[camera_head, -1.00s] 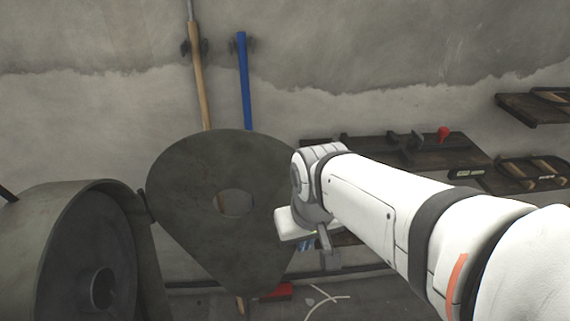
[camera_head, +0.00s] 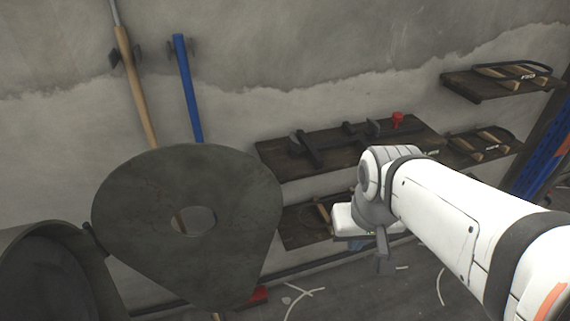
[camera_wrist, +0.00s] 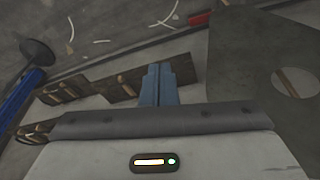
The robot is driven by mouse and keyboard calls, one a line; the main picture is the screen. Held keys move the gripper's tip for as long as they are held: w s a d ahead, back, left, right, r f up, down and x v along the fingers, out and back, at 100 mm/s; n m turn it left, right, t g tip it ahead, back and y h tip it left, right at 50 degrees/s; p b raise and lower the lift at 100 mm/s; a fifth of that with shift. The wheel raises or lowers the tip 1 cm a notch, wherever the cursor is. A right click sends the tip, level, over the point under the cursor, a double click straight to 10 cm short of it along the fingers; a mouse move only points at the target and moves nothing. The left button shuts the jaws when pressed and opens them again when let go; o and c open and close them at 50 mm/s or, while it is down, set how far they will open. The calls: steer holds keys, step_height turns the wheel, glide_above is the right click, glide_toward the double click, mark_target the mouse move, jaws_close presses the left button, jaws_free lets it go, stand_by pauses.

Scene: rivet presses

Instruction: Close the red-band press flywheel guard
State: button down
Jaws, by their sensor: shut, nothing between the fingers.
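The flywheel guard (camera_head: 140,240) is a dark grey teardrop plate with a round hole. It stands swung open to the right of the round press housing (camera_head: 88,262), joined at its left edge. The guard also shows at the right of the wrist view (camera_wrist: 235,70). My gripper (camera_head: 384,262) is to the right of the guard, apart from it in the head view. Its blue-grey fingers (camera_wrist: 158,80) are together and empty in the wrist view. No red band shows on the visible part of the press.
Wall shelves (camera_head: 350,145) with tools stand behind my arm. A wooden-handled tool (camera_head: 135,85) and a blue-handled tool (camera_head: 188,90) hang on the wall behind the guard. A red object (camera_head: 259,295) and pale strips lie on the floor. A blue rack (camera_head: 545,150) is at far right.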

steer(key=w+a+f+g+y+b, duration=0.2)
steer(key=w+a+f+y+b, duration=0.2)
steer(key=w+f+b, duration=0.3)
steer(key=w+a+f+g+y+b, duration=0.35)
steer(key=w+f+b, duration=0.25)
steer(key=f+b, duration=0.2)
steer(key=w+d+f+m+t+y+b, duration=0.1)
steer(key=w+d+f+t+y+b, duration=0.1)
steer(key=w+f+y+b, duration=0.5)
steer(key=w+d+f+t+y+b, duration=0.35)
steer(key=w+f, duration=0.25)
steer(key=w, duration=0.4)
steer(key=s+a+g+b, duration=0.1)
steer(key=s+a+b, duration=0.2)
steer(key=a, duration=0.6)
steer(key=shift+s+a+r+b, duration=0.25)
steer(key=shift+a+b, duration=0.05)
steer(key=shift+a, duration=0.05)
